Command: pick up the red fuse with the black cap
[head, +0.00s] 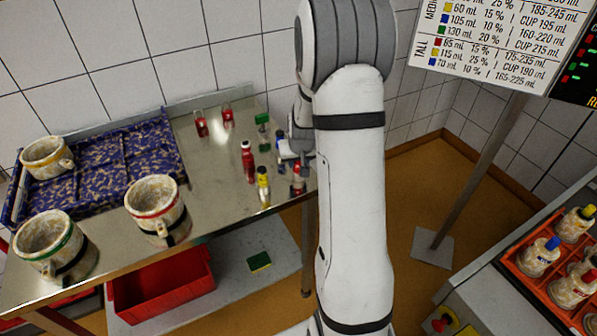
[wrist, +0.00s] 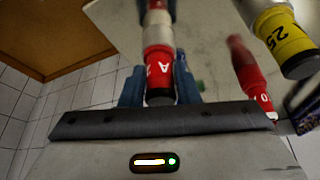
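My gripper (head: 290,158) points down at the right end of the metal table. In the wrist view, its two blue fingers (wrist: 158,60) lie on either side of a red fuse (wrist: 160,68) with a white band and a letter A. The end of this fuse near my palm looks dark, like a black cap. In the head view the same fuse (head: 298,180) shows partly, below my gripper. Whether the fingers touch it is not clear. Another red fuse (head: 248,163) stands to the left; it seems to show in the wrist view too (wrist: 250,75).
A yellow fuse (head: 263,186) stands close by, with a green piece (head: 262,132) behind and two red pieces (head: 201,123) at the back. Mugs (head: 157,208) and a blue patterned tray (head: 125,160) fill the left. An orange crate (head: 520,268) is at the right.

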